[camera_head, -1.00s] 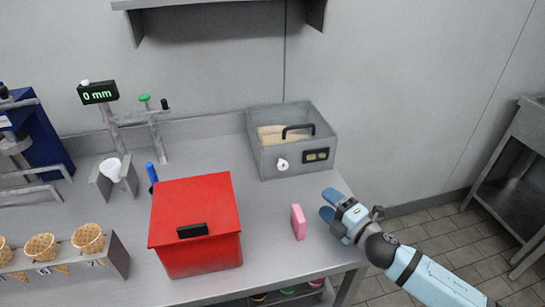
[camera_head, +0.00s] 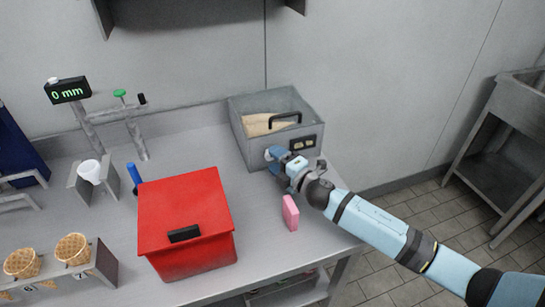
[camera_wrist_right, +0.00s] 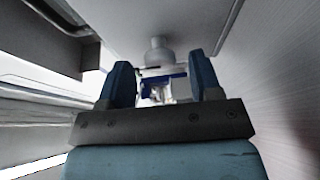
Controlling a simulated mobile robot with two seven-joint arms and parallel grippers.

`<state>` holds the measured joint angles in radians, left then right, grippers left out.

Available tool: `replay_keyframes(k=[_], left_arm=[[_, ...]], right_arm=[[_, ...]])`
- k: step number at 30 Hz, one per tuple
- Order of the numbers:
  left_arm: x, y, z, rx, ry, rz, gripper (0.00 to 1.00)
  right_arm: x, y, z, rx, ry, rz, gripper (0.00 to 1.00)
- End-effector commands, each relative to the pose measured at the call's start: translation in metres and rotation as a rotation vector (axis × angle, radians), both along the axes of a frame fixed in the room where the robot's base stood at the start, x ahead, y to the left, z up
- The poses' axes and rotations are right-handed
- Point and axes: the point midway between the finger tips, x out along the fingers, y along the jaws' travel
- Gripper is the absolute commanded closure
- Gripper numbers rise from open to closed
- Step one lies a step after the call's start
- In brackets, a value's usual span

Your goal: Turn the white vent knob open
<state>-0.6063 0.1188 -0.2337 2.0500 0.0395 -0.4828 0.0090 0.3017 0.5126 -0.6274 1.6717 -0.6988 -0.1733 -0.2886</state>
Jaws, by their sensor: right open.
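The grey box (camera_head: 238,128) stands at the back right of the bench, with tan contents and a black handle on top. The white vent knob (camera_head: 267,154) is on its front wall, left of a dark plate with two small windows (camera_head: 302,143). My right gripper (camera_head: 274,160) is at the knob, and its blue fingers hide most of it. In the right wrist view the two fingers (camera_wrist_right: 161,80) stand apart, with pale shapes between them that I cannot make out clearly. Whether the fingers touch the knob is unclear. My left gripper is not in view.
A red box (camera_head: 185,210) with a black handle stands front centre. A cone rack (camera_head: 105,262), a white cup (camera_head: 90,172) and a gauge reading 0 mm (camera_head: 68,91) are at left.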

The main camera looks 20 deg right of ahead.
Motion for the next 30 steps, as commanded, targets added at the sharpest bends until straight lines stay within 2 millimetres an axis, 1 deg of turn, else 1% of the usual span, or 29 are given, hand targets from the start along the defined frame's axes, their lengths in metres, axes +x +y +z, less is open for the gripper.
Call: replay_keyframes(k=[1,4,14,15,17,18,21,26,30], left_arm=[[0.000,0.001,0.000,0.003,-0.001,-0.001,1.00],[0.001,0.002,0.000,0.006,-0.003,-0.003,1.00],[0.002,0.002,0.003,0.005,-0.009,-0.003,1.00],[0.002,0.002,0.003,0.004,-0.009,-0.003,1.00],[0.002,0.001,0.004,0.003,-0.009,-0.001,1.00],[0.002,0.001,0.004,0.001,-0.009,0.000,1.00],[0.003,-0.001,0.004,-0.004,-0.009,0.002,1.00],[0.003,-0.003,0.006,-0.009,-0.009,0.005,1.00],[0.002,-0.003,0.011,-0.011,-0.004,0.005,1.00]], right_arm=[[0.006,0.002,0.000,0.000,0.000,-0.001,0.42],[0.013,0.005,0.000,0.000,0.001,-0.001,0.42],[0.016,0.007,0.000,0.000,0.001,0.000,0.42],[0.016,0.007,0.000,0.000,0.001,0.000,0.46],[0.016,0.007,0.000,0.000,0.001,0.000,0.60],[0.016,0.007,0.000,0.000,0.001,0.000,0.69],[0.016,0.007,0.000,0.000,0.001,0.000,0.90],[0.016,0.007,0.000,-0.004,0.001,0.000,0.90],[0.016,0.007,0.002,-0.028,0.001,0.000,0.90]])
